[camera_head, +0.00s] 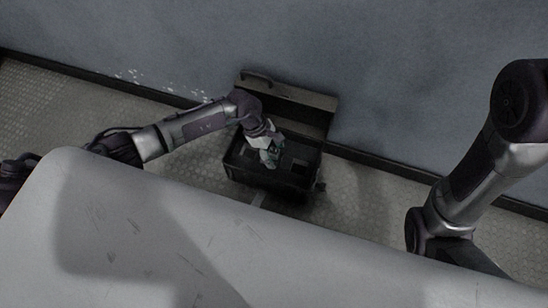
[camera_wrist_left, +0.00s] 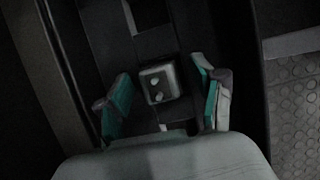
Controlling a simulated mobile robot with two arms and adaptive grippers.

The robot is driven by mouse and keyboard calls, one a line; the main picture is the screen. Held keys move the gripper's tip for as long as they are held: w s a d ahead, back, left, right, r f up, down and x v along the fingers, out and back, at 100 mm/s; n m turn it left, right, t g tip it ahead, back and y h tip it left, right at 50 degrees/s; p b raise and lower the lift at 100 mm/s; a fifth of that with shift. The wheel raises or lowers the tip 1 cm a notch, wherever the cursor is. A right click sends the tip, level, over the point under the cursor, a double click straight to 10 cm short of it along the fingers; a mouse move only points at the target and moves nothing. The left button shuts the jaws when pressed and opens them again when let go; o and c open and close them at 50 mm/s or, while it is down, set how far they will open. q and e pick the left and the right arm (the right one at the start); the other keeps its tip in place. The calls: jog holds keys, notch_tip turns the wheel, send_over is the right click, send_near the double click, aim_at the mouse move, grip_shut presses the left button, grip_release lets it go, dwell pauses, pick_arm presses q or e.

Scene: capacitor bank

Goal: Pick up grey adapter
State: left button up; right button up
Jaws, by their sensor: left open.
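The grey adapter (camera_wrist_left: 159,83) is a small light block with two round pins or holes on its face. In the left wrist view it lies inside the dark box, between and just beyond the fingers of my left gripper (camera_wrist_left: 162,103). That gripper is open, with a teal-padded finger on each side of the adapter, and I see no clear contact. In the head view my left gripper (camera_head: 269,156) reaches down into the open box (camera_head: 262,183) and hides the adapter. My right arm is at the right, but its gripper is out of view.
The box stands on the floor against the wall (camera_head: 400,90), its lid (camera_head: 310,98) raised at the back. Its walls are close around my left gripper. Other dark and grey items lie inside. Patterned floor (camera_head: 358,190) is free to the right of the box.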

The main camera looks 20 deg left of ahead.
pick_arm(q)
grip_shut()
jog(key=shift+r, duration=0.1)
